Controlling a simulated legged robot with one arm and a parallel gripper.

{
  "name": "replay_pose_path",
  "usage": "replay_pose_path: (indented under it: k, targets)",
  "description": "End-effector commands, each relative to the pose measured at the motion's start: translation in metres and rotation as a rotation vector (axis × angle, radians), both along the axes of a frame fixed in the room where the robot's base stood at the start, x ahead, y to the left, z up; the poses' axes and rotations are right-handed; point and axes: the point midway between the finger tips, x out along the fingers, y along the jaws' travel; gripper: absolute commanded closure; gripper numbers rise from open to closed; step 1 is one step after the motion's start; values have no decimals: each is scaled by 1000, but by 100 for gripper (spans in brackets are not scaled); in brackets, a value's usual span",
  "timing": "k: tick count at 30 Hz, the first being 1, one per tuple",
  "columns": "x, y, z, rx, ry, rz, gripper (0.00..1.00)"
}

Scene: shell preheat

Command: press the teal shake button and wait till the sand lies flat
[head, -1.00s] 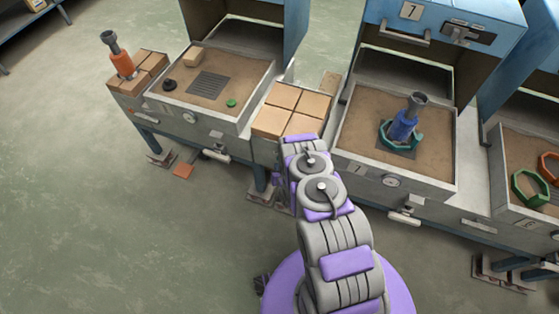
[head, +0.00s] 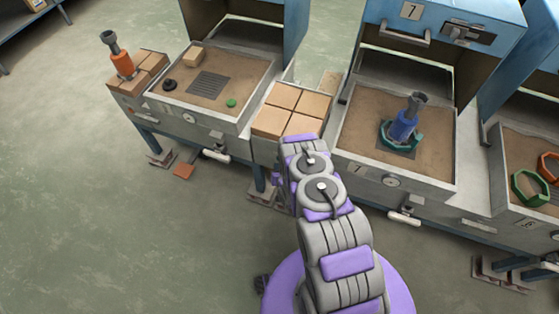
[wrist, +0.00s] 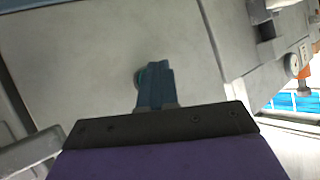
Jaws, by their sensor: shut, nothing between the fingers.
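My gripper (wrist: 155,70) is shut and empty in the wrist view, its blue-grey fingers together. A round teal button (wrist: 140,79) shows beside and partly behind the fingertips on a pale grey panel (wrist: 75,60). Most of it is hidden, so I cannot tell whether the fingers touch it or whether it is pushed in. In the head view my arm hides the gripper and button.
Tan bricks (head: 272,121) stand between the trays. A right tray holds green (head: 530,187) and orange rings. Open floor lies at left.

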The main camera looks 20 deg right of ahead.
Motion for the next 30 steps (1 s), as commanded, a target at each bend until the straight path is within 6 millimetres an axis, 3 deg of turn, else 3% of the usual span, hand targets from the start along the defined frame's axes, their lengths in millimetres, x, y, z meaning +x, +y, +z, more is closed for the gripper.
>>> replay_pose_path:
  k: [30]
  targets:
    - [7, -6, 2, 0, -2, 0, 100]
